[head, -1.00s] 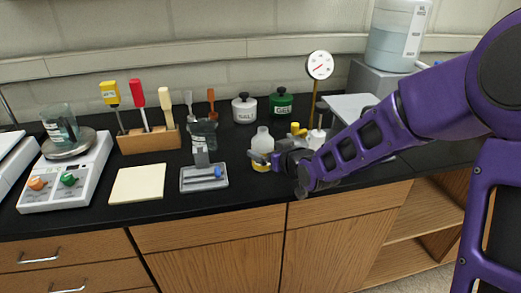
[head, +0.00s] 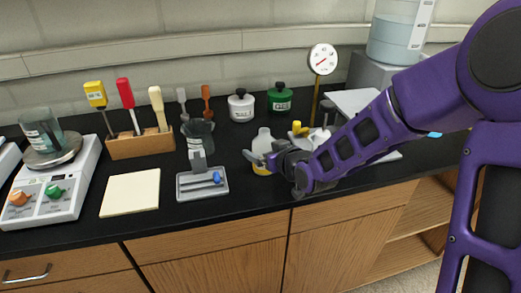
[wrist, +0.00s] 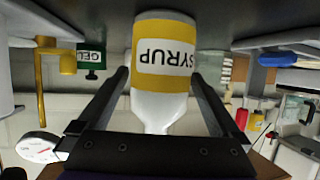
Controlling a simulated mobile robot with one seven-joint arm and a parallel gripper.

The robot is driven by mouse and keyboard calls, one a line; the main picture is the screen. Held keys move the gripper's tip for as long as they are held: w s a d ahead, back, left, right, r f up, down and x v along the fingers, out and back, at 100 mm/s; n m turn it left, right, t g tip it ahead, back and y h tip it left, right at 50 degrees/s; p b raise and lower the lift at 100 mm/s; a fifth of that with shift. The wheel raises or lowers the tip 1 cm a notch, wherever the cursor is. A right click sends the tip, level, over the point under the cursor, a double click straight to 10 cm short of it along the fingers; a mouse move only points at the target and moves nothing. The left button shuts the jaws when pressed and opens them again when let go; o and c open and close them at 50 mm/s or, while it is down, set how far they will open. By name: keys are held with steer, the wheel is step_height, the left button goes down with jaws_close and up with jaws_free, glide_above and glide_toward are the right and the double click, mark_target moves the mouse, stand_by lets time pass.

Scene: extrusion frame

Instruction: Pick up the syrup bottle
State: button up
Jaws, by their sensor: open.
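The syrup bottle (head: 262,150) stands on the black counter in the head view, a whitish bottle with a yellow lower part. My gripper (head: 262,160) is at the bottle from the right, and its fingers partly hide the bottle's lower part. In the wrist view, which is upside down, the syrup bottle (wrist: 163,68) shows a yellow label reading SYRUP. My gripper (wrist: 162,90) is open there, with one dark finger on each side of the bottle. A gap shows between the bottle and at least the right finger.
A dial gauge on a yellow stem (head: 322,60) and a yellow-capped item (head: 297,128) stand close behind my gripper. White (head: 241,105) and green (head: 280,97) jars are at the back. A grey tray (head: 202,193) lies left of the bottle.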

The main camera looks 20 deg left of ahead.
steer(key=shift+w+a, duration=0.1)
steer(key=shift+w, duration=0.05)
steer(key=shift+c, duration=0.3)
steer(key=c, duration=1.3)
